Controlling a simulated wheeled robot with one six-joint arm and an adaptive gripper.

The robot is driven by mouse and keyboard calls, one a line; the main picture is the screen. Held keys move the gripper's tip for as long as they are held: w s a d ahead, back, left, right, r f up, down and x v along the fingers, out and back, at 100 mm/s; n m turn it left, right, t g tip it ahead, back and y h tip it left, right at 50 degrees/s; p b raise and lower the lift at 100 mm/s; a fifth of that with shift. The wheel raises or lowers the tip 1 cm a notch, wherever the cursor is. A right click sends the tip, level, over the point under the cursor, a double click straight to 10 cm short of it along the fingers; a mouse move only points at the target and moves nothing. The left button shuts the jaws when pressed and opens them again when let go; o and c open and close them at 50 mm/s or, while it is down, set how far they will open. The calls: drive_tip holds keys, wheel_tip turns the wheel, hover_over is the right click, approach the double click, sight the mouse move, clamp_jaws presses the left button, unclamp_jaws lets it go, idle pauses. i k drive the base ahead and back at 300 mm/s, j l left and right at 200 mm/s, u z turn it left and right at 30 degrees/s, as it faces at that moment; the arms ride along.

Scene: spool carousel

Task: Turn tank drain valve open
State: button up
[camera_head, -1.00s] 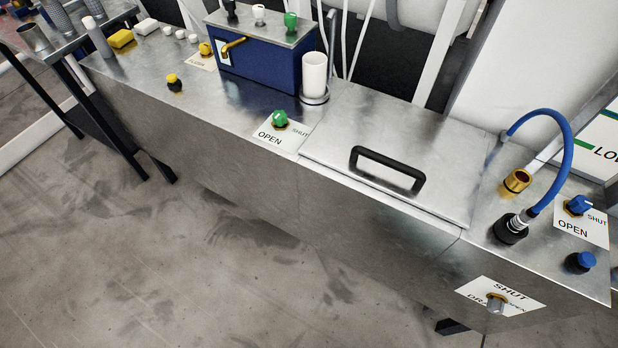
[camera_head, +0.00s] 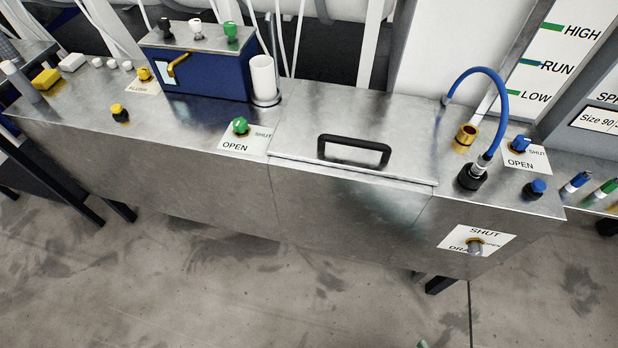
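The drain valve is a small grey knob (camera_head: 476,247) with a brass-coloured collar on the front face of the steel tank (camera_head: 345,215), low at the right. It sits on a white label plate (camera_head: 455,236) with SHUT at the top, OPEN at the right and DRAIN partly covered by the knob. The knob is too small to tell clearly which word it points to. My gripper is not in view, and nothing touches the knob.
A black handle (camera_head: 354,150) is on the tank lid. A blue hose (camera_head: 472,70) arches over the right end, near a blue valve (camera_head: 521,143) and a blue knob (camera_head: 535,188). A green valve (camera_head: 240,126) is left of the lid. The floor (camera_head: 250,285) in front is clear.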

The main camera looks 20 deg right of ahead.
sight(475, 248)
drive_tip(key=k+z, duration=0.15)
drive_tip(key=z, duration=0.3)
drive_tip(key=k+l+z, duration=0.1)
drive_tip(key=z, duration=0.4)
